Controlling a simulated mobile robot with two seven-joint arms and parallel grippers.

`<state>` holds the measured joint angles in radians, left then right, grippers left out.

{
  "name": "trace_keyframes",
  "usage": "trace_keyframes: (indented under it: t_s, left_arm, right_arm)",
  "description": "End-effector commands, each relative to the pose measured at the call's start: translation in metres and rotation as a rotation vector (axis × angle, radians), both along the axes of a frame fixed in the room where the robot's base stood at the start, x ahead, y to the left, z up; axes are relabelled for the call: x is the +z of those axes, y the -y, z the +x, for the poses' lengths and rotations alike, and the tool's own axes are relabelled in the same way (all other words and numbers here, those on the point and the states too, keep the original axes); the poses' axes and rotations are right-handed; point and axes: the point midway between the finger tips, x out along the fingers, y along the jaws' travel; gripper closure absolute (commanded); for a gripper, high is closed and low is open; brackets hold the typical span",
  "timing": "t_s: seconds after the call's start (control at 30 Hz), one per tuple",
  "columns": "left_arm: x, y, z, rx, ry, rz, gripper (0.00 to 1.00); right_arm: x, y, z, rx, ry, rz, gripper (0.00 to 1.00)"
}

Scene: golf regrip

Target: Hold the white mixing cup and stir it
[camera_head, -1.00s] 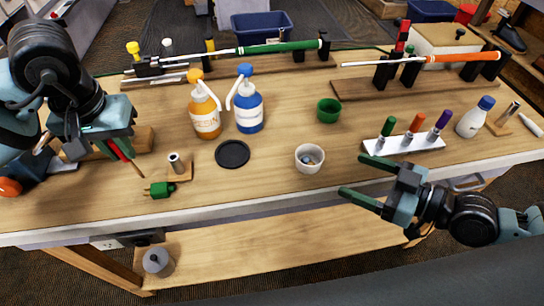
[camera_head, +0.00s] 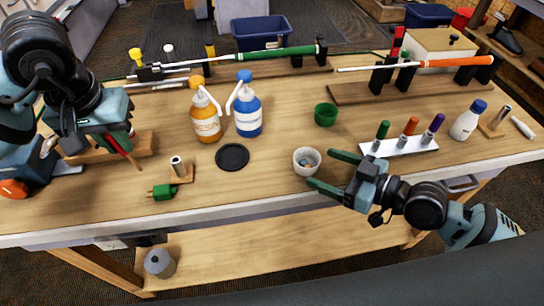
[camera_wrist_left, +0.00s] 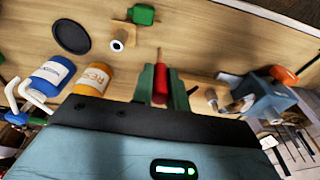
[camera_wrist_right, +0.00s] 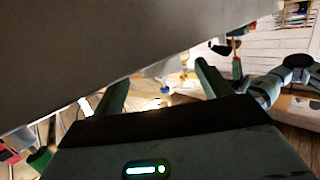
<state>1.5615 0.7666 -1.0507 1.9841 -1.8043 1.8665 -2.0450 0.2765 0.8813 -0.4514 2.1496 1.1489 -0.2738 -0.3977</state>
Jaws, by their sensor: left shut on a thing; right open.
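The white mixing cup (camera_head: 306,161) stands upright near the table's front edge in the head view, with small contents inside that I cannot make out. My right gripper (camera_head: 322,170) is open just right of the cup, its two fingers pointing toward it. I cannot tell whether they touch it. The right wrist view shows the spread fingers (camera_wrist_right: 160,90) beside a large grey surface; the cup is not clear there. My left gripper (camera_head: 122,142) is shut on a red-handled tool (camera_wrist_left: 161,85) with a thin tip, held at the table's left side.
A black disc (camera_head: 232,157), an orange bottle (camera_head: 205,118) and a blue bottle (camera_head: 248,115) stand left of the cup. A green cup (camera_head: 325,115) is behind it. A white rack (camera_head: 398,147) with colored-handled tools lies right. A metal socket on wood (camera_head: 179,170) and green plug (camera_head: 161,192) sit front left.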

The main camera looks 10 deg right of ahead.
Motion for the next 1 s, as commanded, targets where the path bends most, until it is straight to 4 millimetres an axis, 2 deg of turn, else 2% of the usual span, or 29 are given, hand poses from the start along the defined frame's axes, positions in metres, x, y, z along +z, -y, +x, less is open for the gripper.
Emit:
trace_keyframes:
  t_s: [0.2, 0.4, 0.83, 0.87, 1.0]
  left_arm:
    - [0.012, 0.000, -0.001, 0.000, 0.016, 0.000, 1.00]
    - [0.014, 0.000, -0.001, 0.000, 0.019, 0.000, 1.00]
    - [0.015, 0.000, -0.001, 0.000, 0.020, 0.000, 1.00]
    - [0.015, 0.000, -0.001, 0.000, 0.020, 0.000, 1.00]
    - [0.015, 0.000, -0.001, 0.000, 0.020, 0.000, 1.00]
  right_arm:
    - [-0.004, -0.022, 0.021, -0.001, 0.003, 0.003, 0.23]
    - [-0.009, -0.036, 0.034, -0.002, 0.001, 0.002, 0.23]
    - [-0.012, -0.042, 0.039, 0.000, -0.001, -0.001, 0.23]
    - [-0.012, -0.041, 0.039, 0.000, -0.001, -0.001, 0.25]
    - [-0.012, -0.041, 0.039, -0.001, -0.001, -0.001, 0.43]
